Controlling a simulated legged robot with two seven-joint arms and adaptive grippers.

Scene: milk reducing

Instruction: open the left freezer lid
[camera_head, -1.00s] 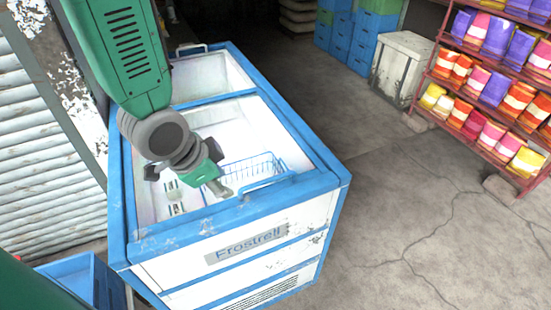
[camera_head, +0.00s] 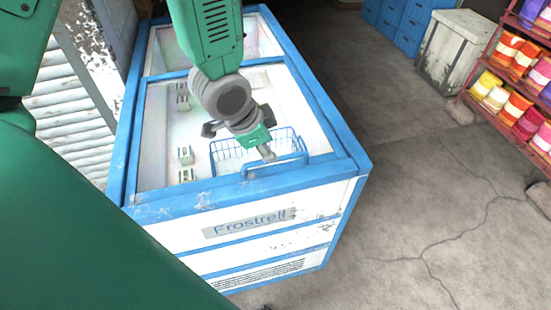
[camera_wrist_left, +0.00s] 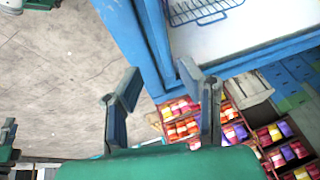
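The chest freezer (camera_head: 255,235) has a white body, a blue rim and a "Frostrell" label. Its near glass lid (camera_head: 150,150) looks shut, and a blue bar handle (camera_head: 285,161) sits at its front edge. The far lid (camera_head: 205,48) lies behind a blue crossbar. My left gripper (camera_head: 240,138) is above the near lid, one fingertip close to the handle; I cannot tell if they touch. In the left wrist view my gripper (camera_wrist_left: 160,95) has its fingers apart with nothing between them, and the freezer's blue rim (camera_wrist_left: 130,35) is just beyond.
A blue wire basket (camera_head: 228,150) and several small cartons (camera_head: 186,155) show through the glass. A red shelf of colourful packets (camera_head: 505,85) and a worn white box (camera_head: 455,50) stand to the right. Cracked floor (camera_head: 430,200) beside the freezer is clear.

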